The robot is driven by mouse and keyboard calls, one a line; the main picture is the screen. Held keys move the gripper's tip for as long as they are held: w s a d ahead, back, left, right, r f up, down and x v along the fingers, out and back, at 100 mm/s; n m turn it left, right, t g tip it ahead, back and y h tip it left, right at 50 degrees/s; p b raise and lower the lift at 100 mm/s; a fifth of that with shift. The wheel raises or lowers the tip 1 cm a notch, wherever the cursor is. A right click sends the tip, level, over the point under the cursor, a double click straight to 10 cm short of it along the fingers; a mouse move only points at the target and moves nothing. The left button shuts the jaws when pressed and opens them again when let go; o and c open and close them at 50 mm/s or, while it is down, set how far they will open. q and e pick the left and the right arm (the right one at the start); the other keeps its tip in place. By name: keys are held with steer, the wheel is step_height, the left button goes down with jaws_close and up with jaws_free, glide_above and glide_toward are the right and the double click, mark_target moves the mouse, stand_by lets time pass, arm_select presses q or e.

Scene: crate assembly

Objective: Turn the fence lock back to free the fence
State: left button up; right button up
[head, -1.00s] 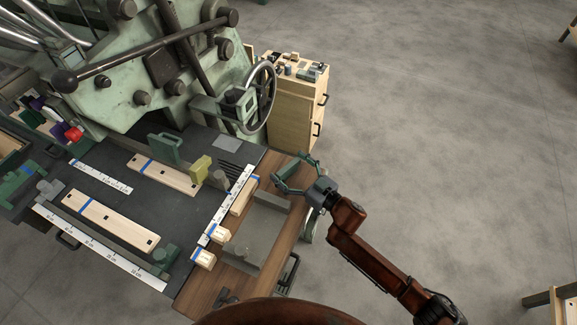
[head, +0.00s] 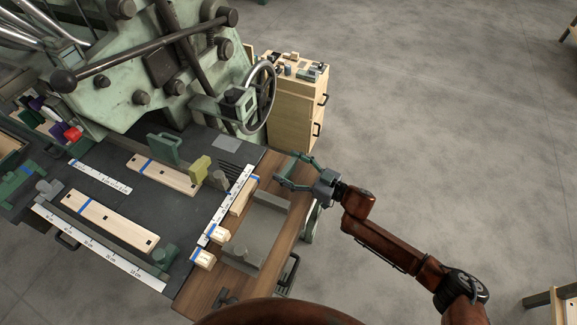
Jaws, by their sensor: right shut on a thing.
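My right gripper (head: 283,169) is at the right edge of the wooden side of the bench, its fingers pointing left. A grey bar (head: 268,200), perhaps part of the fence, lies on the wooden top just below the gripper. A longer dark rail (head: 100,232) runs along the front of the dark table, with a green block (head: 165,256) at its right end. My left gripper is not in view.
Wooden strips with blue bands (head: 110,222) lie on the dark table beside white rulers (head: 228,205). A green machine with a handwheel (head: 262,95) stands behind. A wooden cabinet (head: 295,110) with small parts on top stands at the back right.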

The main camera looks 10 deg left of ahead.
steer(key=shift+f+n+g+b, duration=0.15)
steer(key=shift+n+g+b, duration=0.4)
steer(key=shift+g, duration=0.25)
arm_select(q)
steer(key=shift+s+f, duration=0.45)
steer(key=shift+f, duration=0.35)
arm_select(e)
steer(key=shift+n+g+y, duration=0.25)
steer(key=shift+g+y, duration=0.05)
steer(key=shift+g, duration=0.1)
steer(key=o, duration=1.2)
steer(key=shift+c, duration=0.2)
steer(key=s+d, duration=0.2)
steer(key=d, duration=0.9)
steer(key=shift+d, duration=0.35)
steer(key=shift+s, duration=0.15)
